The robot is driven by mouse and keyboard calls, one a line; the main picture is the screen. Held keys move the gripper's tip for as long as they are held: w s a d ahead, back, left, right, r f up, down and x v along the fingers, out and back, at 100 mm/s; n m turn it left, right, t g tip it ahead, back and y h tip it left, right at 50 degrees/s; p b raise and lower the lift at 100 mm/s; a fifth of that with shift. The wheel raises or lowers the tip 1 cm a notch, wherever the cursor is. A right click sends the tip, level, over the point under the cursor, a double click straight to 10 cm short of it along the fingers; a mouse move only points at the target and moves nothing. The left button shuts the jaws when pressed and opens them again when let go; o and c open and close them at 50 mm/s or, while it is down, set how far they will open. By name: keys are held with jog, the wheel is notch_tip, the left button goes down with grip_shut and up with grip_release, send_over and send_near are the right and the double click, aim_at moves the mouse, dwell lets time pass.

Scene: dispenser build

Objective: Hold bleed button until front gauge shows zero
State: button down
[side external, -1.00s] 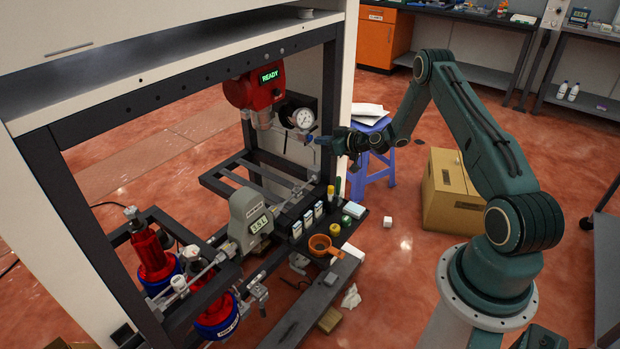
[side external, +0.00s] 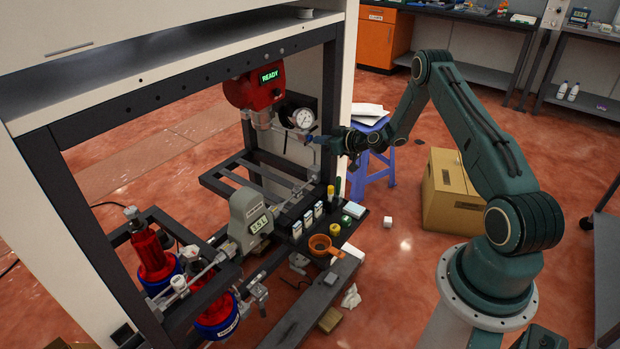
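The front gauge (side external: 302,118) is a round white dial on the red dispenser head (side external: 256,91), whose green display reads READY. The gauge's needle is too small to read. My gripper (side external: 312,139) reaches in from the right and its tip is just below the gauge, at or very near the fittings there. The bleed button cannot be made out; the gripper tip may cover it. I cannot tell whether the tip touches or presses it, or whether the fingers are open or shut.
A dark frame (side external: 329,110) surrounds the dispenser. A blue stool (side external: 374,160) and a cardboard box (side external: 453,193) stand right of the frame.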

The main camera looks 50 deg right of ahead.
jog(key=shift+w, duration=0.5)
dwell(0.4)
dwell(2.1)
jog(key=shift+s, duration=0.8)
jog(key=shift+s, duration=0.1)
jog(key=s, duration=0.6)
jog(key=shift+w, duration=0.1)
dwell(0.3)
